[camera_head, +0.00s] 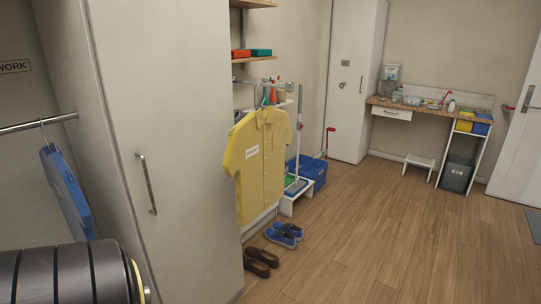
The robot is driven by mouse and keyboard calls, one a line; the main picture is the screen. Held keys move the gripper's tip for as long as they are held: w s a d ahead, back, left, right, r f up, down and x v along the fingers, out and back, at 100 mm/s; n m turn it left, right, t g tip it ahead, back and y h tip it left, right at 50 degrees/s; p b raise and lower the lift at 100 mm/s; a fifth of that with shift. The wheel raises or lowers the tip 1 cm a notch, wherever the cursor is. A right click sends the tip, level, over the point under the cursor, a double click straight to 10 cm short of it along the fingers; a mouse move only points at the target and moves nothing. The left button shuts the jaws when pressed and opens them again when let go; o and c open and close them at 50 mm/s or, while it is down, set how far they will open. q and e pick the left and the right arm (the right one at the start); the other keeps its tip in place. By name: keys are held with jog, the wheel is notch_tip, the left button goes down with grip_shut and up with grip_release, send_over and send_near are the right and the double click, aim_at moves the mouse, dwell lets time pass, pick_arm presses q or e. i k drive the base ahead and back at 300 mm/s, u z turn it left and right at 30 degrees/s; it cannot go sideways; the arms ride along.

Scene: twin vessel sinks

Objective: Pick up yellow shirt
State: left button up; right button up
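The yellow shirt (257,164) hangs upright from a hanger near the middle of the view, beside the right edge of the tall pale cabinet. It has short sleeves, a buttoned front and a white label on its chest. Its hanger hook meets a rail above it. The shirt hangs free of the floor, and no gripper touches it. Neither of my grippers is in view.
The cabinet door with a handle (146,183) stands left of the shirt. Blue shoes (284,235) and brown shoes (262,260) lie on the floor below. A blue bin (313,174) stands behind. A blue garment (66,192) hangs far left.

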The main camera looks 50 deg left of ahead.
aim_at(255, 153)
jog(key=u, duration=0.3)
jog(key=i, duration=1.9)
jog(key=u, duration=1.3)
jog(key=i, duration=1.05)
jog(key=u, duration=1.3)
